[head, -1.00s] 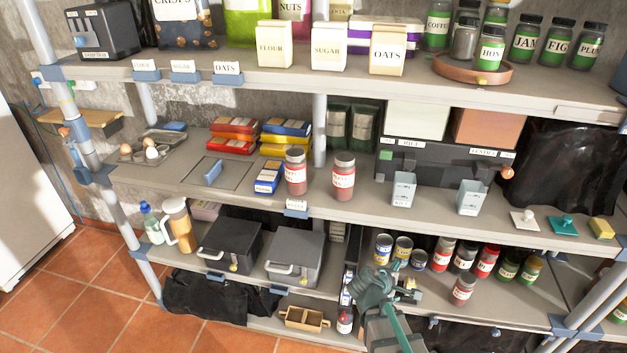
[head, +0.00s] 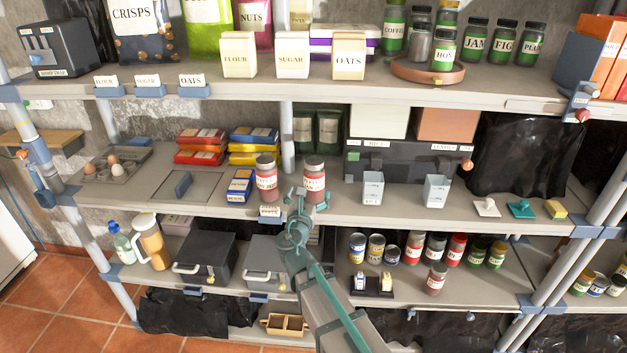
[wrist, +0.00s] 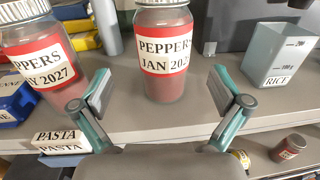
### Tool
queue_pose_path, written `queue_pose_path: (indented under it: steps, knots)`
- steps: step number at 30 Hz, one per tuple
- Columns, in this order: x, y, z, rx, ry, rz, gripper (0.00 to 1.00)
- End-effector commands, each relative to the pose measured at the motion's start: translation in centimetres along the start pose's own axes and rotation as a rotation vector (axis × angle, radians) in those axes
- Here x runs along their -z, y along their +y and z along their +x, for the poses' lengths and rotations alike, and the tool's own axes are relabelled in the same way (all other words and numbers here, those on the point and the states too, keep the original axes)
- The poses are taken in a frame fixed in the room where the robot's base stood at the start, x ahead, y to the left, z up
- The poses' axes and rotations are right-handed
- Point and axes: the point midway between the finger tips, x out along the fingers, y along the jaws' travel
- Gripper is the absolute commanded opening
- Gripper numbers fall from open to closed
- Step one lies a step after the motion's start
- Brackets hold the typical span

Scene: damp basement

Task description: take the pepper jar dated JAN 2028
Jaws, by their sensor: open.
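Two pepper jars with red-and-white labels stand side by side on the middle shelf. The right jar (wrist: 166,52) reads "PEPPERS JAN 202", its last digit hidden or unclear in the wrist view; it also shows in the head view (head: 314,181). The left jar (wrist: 40,62) reads "PPERS Y 2027" in the wrist view and also shows in the head view (head: 266,181). My gripper (wrist: 168,92) is open and empty, its fingers apart just in front of the right jar and roughly centred on it. In the head view my gripper (head: 303,200) is at the shelf's front edge.
A PASTA tag (wrist: 62,140) is on the shelf edge below the left jar. Blue-and-white boxes (head: 239,186) stand left of it. A RICE cup (head: 373,187) stands to the right, with free shelf between it and the right jar. The upper shelf (head: 330,83) overhangs behind.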

Motion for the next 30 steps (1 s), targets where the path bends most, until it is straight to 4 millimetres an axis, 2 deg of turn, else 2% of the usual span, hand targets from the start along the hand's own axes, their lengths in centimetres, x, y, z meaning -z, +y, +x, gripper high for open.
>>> queue_pose_path:
  steps: [1,8,18,26,27,30]
  knots:
    - [-0.1,0.1,0.9,0.002,0.0,-0.001,0.99]
    - [-0.2,-0.1,2.1,0.0,0.0,0.001,0.99]
    - [-0.6,-0.4,6.4,0.001,0.001,0.002,0.99]
    - [-0.5,-0.5,6.6,0.0,0.0,0.002,0.99]
    - [-0.5,-0.5,6.6,0.0,0.0,0.002,0.97]
    - [-0.5,-0.5,6.6,0.0,0.0,0.002,0.81]
